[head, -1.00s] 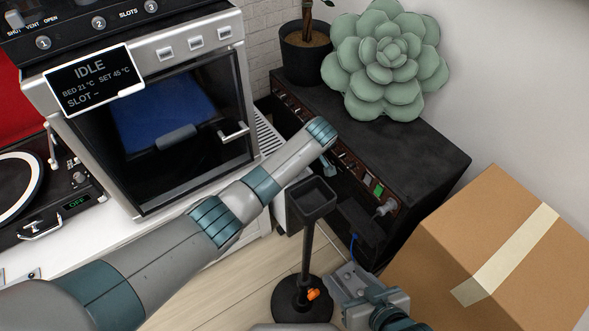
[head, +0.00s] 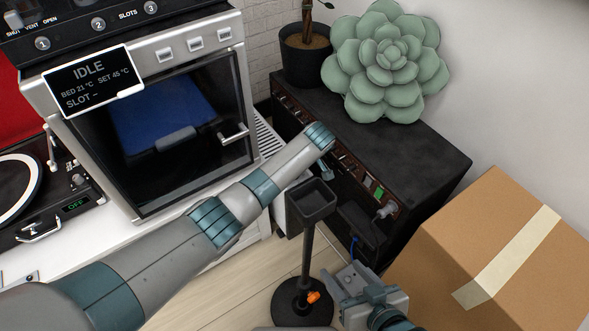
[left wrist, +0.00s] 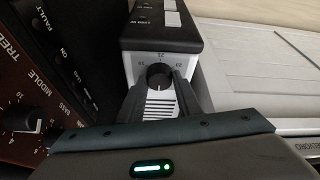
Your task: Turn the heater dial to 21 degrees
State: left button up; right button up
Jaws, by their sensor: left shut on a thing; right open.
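The heater's dial (left wrist: 158,72) is a dark round knob on a white front, with 21 printed above it in the left wrist view. Where its pointer stands is too small to read surely. My left gripper (left wrist: 160,90) is shut on the dial, one dark finger on each side. In the head view my left arm's wrist hides that gripper and the dial; only a bit of the white heater (head: 282,215) seems to show below it. My right gripper (head: 352,284) is open and empty, low in the picture, beside the box.
A black amplifier (head: 425,160) with a brown knob panel stands behind my left wrist, bearing a succulent (head: 385,60) and a potted plant (head: 305,62). A black stand (head: 307,245) rises in front. A cardboard box (head: 480,265) fills the right. A machine (head: 90,80) reading IDLE stands left.

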jog(key=shift+s, duration=0.1)
